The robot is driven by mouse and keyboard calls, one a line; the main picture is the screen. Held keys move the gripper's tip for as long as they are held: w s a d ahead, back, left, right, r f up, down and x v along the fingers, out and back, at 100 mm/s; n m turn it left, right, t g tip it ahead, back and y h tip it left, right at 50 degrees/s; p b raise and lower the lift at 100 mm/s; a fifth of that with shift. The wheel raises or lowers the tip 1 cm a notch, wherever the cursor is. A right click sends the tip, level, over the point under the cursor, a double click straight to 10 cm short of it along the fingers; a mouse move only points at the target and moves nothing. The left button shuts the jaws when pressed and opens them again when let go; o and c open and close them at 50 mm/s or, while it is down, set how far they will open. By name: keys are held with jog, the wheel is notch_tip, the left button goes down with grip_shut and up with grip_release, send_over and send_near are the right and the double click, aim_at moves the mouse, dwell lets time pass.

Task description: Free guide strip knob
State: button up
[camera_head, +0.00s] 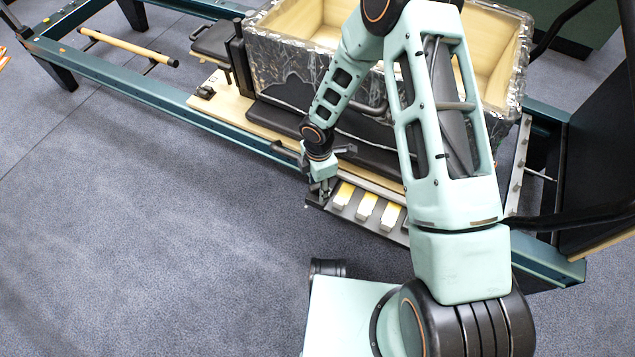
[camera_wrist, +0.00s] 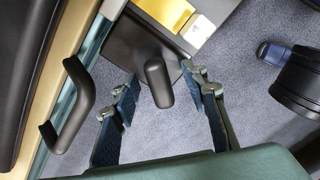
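A black rounded knob (camera_wrist: 158,84) stands out from a dark plate (camera_wrist: 135,45) in the wrist view. My gripper (camera_wrist: 161,79) is open, with one finger on each side of the knob. Gaps show between the knob and both fingers, so it is not gripped. In the head view my gripper (camera_head: 320,187) is low at the left end of a dark strip (camera_head: 350,218) that carries pale and yellow blocks (camera_head: 367,207). The knob cannot be made out there behind my gripper.
A black bar handle (camera_wrist: 75,108) lies close left of my gripper in the wrist view. In the head view, a long teal rail (camera_head: 150,98) borders the machine, and a crate (camera_head: 290,66) in shiny wrapping stands behind my arm. Grey carpet (camera_head: 150,240) is clear at left.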

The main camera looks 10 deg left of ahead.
jog(key=shift+r, duration=0.1)
notch_tip(320, 180, up, 7)
jog(key=p, duration=0.5)
dwell(0.3)
